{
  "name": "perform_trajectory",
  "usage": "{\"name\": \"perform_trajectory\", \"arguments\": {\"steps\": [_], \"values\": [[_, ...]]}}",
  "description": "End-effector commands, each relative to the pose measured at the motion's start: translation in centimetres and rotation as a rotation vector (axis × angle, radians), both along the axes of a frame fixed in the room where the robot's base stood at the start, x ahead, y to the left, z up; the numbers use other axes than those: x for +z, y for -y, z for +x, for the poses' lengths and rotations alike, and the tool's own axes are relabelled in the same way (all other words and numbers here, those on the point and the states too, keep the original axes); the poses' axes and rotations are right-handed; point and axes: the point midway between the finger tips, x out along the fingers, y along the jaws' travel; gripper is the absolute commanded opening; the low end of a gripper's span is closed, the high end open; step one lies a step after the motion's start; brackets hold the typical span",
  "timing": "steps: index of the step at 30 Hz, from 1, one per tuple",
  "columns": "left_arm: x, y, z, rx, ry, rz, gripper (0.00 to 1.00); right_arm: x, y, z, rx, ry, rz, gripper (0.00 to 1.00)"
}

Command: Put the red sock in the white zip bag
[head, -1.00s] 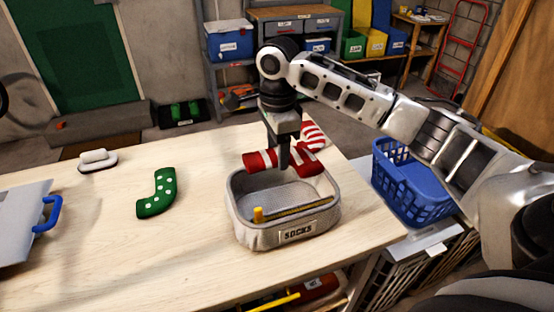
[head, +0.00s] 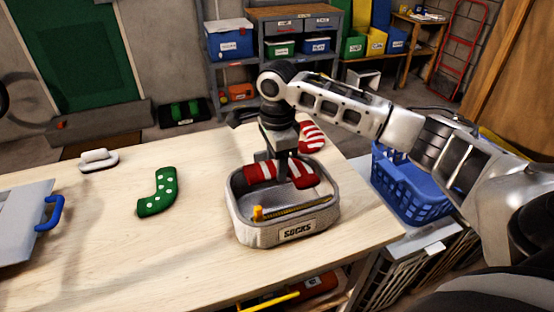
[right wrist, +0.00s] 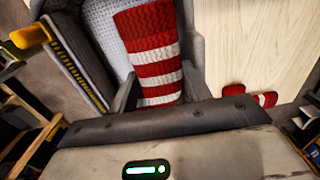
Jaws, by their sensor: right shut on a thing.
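The zip bag (head: 258,236) is a pale grey-white open container labelled "SOCKS", with a yellow zip and pull along its front. It stands upright on the table. A red sock with white stripes (head: 262,173) is inside the bag's opening, near its back wall. My right gripper (head: 284,172) points down into the bag and is shut on this sock. In the right wrist view the sock (right wrist: 150,45) lies between the fingers, over the pale lining. A second red-and-white striped piece (head: 312,137) lies on the table behind the bag. My left gripper is not in view.
A green dotted sock (head: 158,192) lies left of the bag. A white brush-like object (head: 97,160) and a grey box with a blue handle (head: 22,225) are farther left. A blue basket (head: 410,190) stands right of the table. The table between has free room.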

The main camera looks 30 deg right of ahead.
Motion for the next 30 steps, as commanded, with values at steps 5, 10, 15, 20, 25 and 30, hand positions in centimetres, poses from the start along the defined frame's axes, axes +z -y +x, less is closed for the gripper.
{"name": "perform_trajectory", "arguments": {"steps": [5, 10, 15, 20, 25, 30], "values": [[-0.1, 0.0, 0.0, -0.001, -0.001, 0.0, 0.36, -1.1, -0.2, -0.6, 0.005, -0.027, -0.002, 0.57], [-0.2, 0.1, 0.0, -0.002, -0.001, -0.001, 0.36, -1.2, -0.2, -0.6, 0.005, -0.028, -0.001, 0.57], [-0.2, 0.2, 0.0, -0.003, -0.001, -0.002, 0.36, -0.9, -0.2, -0.5, 0.005, -0.028, -0.001, 0.57], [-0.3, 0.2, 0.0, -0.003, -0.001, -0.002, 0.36, 1.1, -0.3, -0.4, 0.005, -0.022, 0.001, 0.57], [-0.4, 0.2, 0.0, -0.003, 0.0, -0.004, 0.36, 5.2, -0.2, -0.3, 0.004, -0.016, 0.001, 0.57], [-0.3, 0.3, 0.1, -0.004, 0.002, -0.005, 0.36, 9.0, -0.2, -0.3, 0.004, -0.014, 0.0, 0.57]]}}
